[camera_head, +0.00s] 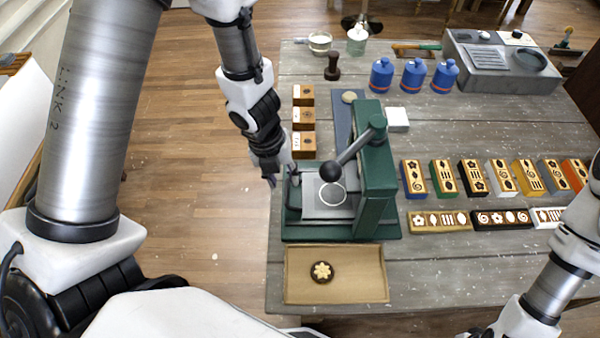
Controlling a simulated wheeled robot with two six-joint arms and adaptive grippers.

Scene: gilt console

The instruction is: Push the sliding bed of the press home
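The green press (374,185) stands near the left edge of the grey wooden table, with a black ball-ended lever (345,156). Its sliding bed, a pale metal plate (318,211) with a ring mark, shows in the press's open left part. The bed's right side runs up to the green frame, which hides whatever lies beyond. My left gripper (281,175) points down at the bed's upper left corner, by a small upright post; I cannot tell whether it touches. Its fingers are small and partly overlapped, so their opening is unclear. My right arm enters at lower right; its gripper is out of frame.
A shallow tray (292,294) with a round flower-marked piece (321,271) lies in front of the press. Wooden blocks (303,118) stand behind my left gripper. Several patterned blocks (473,179) line the right. Blue jars (413,75) and a grey basin unit (470,70) stand behind.

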